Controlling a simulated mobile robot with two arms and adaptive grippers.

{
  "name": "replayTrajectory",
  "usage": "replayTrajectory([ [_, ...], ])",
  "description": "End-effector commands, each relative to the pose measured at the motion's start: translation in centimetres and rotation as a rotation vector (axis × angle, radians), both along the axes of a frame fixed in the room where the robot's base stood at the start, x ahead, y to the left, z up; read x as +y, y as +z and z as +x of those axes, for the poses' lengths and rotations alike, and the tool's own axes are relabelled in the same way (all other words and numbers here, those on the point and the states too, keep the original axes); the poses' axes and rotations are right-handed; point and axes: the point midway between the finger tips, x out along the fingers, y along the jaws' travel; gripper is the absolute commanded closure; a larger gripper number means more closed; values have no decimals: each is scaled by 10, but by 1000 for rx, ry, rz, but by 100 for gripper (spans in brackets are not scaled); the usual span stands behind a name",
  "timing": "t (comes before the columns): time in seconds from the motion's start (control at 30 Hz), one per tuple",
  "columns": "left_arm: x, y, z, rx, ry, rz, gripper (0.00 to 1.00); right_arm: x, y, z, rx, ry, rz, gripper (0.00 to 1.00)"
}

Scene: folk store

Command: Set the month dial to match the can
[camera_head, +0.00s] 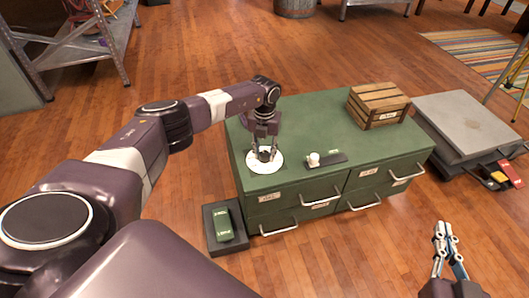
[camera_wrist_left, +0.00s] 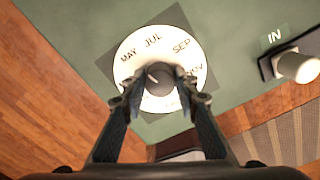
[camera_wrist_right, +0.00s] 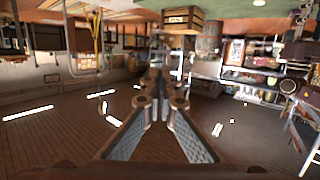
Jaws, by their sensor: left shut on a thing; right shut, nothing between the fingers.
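The month dial (camera_head: 253,167) is a white disc on the green cabinet top. In the left wrist view the dial (camera_wrist_left: 130,62) shows MAY, JUL, SEP and part of NOV around a dark centre knob (camera_wrist_left: 158,76); its lower part is hidden by my fingers. My left gripper (camera_head: 264,154) is shut on the knob from above. A green object with pale lettering, perhaps the can (camera_head: 223,224), lies in a dark tray (camera_head: 212,247) left of the cabinet; its lettering is too small to read. My right gripper (camera_head: 447,238) is shut and empty, away from the cabinet at the lower right.
The green drawer cabinet (camera_head: 308,110) also bears a slider with a white knob (camera_head: 314,159), right of the dial, labelled IN in the left wrist view. A wooden crate (camera_head: 378,105) stands at its back right. Grey platform scales (camera_head: 465,122) stand to the right.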

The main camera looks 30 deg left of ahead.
Motion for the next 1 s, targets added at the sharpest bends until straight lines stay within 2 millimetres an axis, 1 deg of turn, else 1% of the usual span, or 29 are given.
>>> replayTrajectory([
  [0.37, 0, 0, 0, -1, -359, -2, 96, 0, 2, 1, -14, 0, 3, 100],
  [0.57, 0, 0, 0, 0, -548, -1, 96, 1, 11, 2, -55, 1, 13, 100],
  [0.67, 0, 0, 0, -1, -643, -1, 96, 3, 17, 3, -83, 4, 21, 100],
  [0.77, 0, 0, 0, 0, -738, -1, 96, 7, 31, 6, -137, 12, 35, 100],
  [1.0, 0, -1, 0, 0, -966, 0, 96, 9, 50, 7, -225, 16, 58, 100],
])
